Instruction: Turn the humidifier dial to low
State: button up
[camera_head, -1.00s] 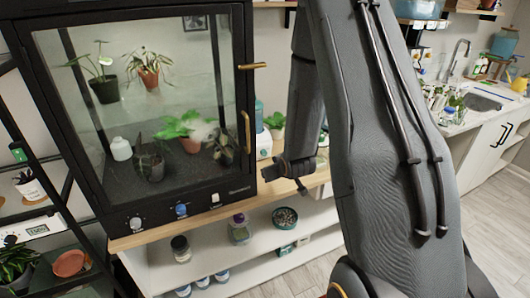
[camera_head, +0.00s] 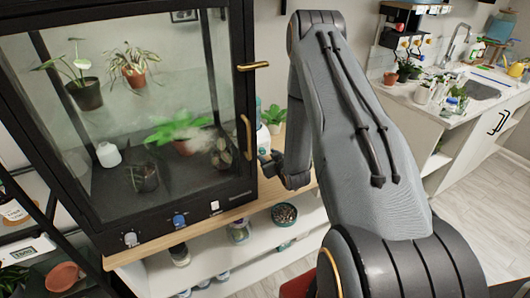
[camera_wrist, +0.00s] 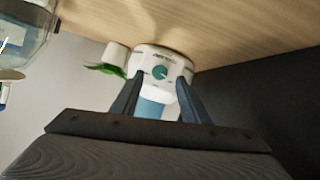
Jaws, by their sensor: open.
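The humidifier (camera_wrist: 158,60) is a white body with a blue tank (camera_wrist: 152,110), seen upside down in the wrist view on a wooden surface. Its round teal dial (camera_wrist: 160,73) has a pale pointer mark; the lettering around it is too small to read. My gripper (camera_wrist: 160,85) is open, with its two dark fingers on either side of the dial in the picture. Contact cannot be told. In the head view the humidifier (camera_head: 264,134) is partly hidden behind the glass cabinet's right edge, and my gripper (camera_head: 270,166) is in front of it.
The black glass cabinet (camera_head: 243,120) with plants inside stands close to the left of my gripper, its brass handle (camera_head: 247,137) sticking out. A potted plant (camera_head: 273,116) stands beside the humidifier. A shelf with jars (camera_head: 284,213) lies below.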

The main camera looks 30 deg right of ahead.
aim_at(264, 153)
jog(key=shift+p+x, duration=0.45)
jog(key=shift+x, duration=1.4)
grip_shut()
jog(key=m+y+b, duration=0.1)
jog(key=m, duration=0.1)
jog(key=m+y+b, duration=0.2)
jog(key=shift+d+f+b, duration=0.1)
jog(key=shift+d+b, duration=0.2)
jog(key=shift+d, duration=0.1)
jog(key=m+y+b, duration=0.2)
jog(key=m, duration=0.1)
jog(key=shift+d+f, duration=0.1)
jog(key=shift+m+t+y+b, duration=0.3)
jog(key=shift+m+y+b, duration=0.4)
jog(key=shift+m+b, duration=0.4)
